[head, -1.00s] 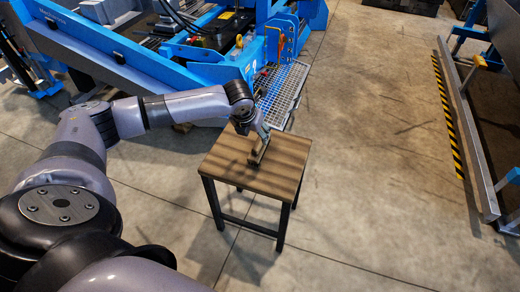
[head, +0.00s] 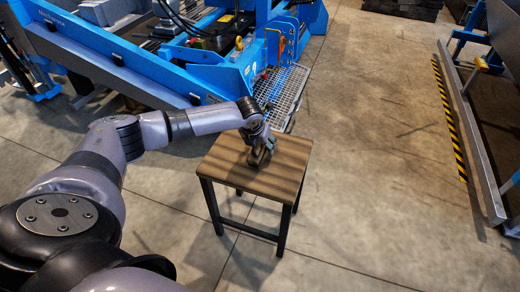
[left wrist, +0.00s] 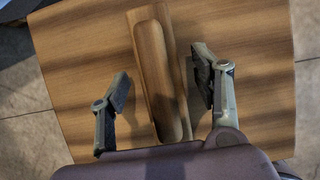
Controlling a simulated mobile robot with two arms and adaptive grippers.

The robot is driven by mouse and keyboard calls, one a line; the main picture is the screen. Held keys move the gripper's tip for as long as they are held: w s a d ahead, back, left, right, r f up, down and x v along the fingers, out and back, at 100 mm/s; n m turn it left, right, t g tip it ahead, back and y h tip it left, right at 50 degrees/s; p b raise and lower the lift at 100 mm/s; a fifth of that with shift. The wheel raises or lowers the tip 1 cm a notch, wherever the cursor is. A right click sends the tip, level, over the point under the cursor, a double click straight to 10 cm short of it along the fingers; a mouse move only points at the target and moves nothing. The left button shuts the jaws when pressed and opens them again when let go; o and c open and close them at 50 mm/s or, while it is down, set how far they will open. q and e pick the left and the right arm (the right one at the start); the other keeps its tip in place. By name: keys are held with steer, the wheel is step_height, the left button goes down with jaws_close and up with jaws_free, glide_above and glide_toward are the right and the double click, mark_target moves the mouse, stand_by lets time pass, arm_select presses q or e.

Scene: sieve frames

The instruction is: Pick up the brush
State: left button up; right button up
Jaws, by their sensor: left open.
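The brush shows in the left wrist view as a long brown wooden handle (left wrist: 160,80) above the stool's wooden top (left wrist: 255,70). My left gripper (left wrist: 163,85) is open, with one finger on each side of the handle and a gap on both sides. In the head view my left gripper (head: 262,152) is low over the stool top (head: 284,168) and hides most of the brush. The brush's bristles cannot be made out. My right gripper is not in view.
A blue machine (head: 190,60) with a metal grating (head: 288,92) stands behind the stool. A metal rail (head: 475,140) with yellow-black tape (head: 449,120) is at the right. The concrete floor between is clear.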

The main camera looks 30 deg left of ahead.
arm_select(q)
steer(key=c, duration=1.3)
steer(key=shift+r, duration=0.1)
steer(key=shift+c, duration=0.4)
steer(key=shift+r, duration=0.1)
